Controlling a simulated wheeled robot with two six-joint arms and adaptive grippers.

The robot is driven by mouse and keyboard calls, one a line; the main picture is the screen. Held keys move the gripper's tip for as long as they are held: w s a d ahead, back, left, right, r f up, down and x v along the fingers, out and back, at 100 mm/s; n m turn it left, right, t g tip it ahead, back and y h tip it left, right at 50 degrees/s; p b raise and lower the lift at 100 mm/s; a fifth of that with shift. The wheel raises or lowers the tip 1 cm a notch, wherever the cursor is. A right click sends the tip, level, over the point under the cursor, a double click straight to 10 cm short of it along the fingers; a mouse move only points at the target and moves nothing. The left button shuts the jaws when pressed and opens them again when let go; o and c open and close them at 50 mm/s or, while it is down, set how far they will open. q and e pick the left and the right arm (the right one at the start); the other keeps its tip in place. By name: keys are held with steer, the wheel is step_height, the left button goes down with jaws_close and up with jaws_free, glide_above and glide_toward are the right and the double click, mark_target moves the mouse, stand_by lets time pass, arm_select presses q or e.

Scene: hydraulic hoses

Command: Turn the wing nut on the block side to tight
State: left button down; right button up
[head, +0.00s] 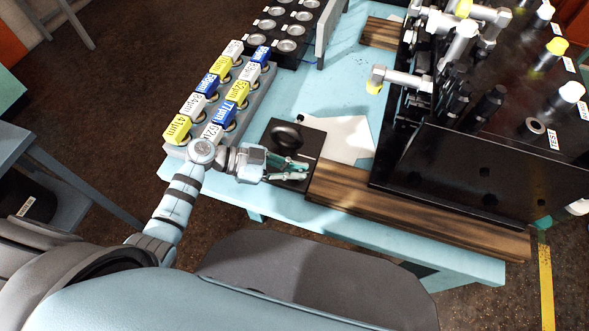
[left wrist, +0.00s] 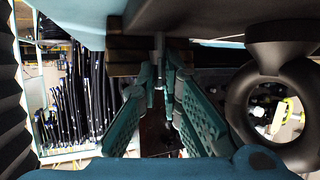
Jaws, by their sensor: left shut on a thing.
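My left gripper (head: 304,170) is low over the near part of a small black plate (head: 312,140) at the table's front edge. The plate carries a round black ring (head: 288,135), which shows large at the right in the left wrist view (left wrist: 236,108). In the left wrist view my left gripper's fingers (left wrist: 160,80) close in on a small grey metal part (left wrist: 158,72), seemingly the wing nut. Its wings are mostly hidden by the fingertips, so its turn angle is unclear. My right gripper is not in view.
A large black block (head: 470,180) with fittings stands right on the table (head: 400,240). A rack of yellow, blue and white labelled caps (head: 262,88) is behind my left gripper. White paper (head: 345,138) lies beside the plate.

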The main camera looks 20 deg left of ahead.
arm_select(q)
steer(key=m+g+b, duration=0.3)
steer(key=f+m+g+b, duration=0.1)
steer(key=g, duration=0.1)
steer(key=shift+w+h+b, duration=0.3)
steer(key=shift+w+b, duration=0.05)
steer(key=shift+b, duration=0.05)
steer(key=shift+s+r+m, duration=0.15)
steer(key=shift+r+m, duration=0.1)
steer(key=shift+m, duration=0.15)
steer(key=shift+s+r+g, duration=0.1)
steer(key=shift+r+g, duration=0.05)
steer(key=shift+g, duration=0.15)
steer(key=c, duration=2)
jaws_free()
steer(key=shift+c, duration=0.2)
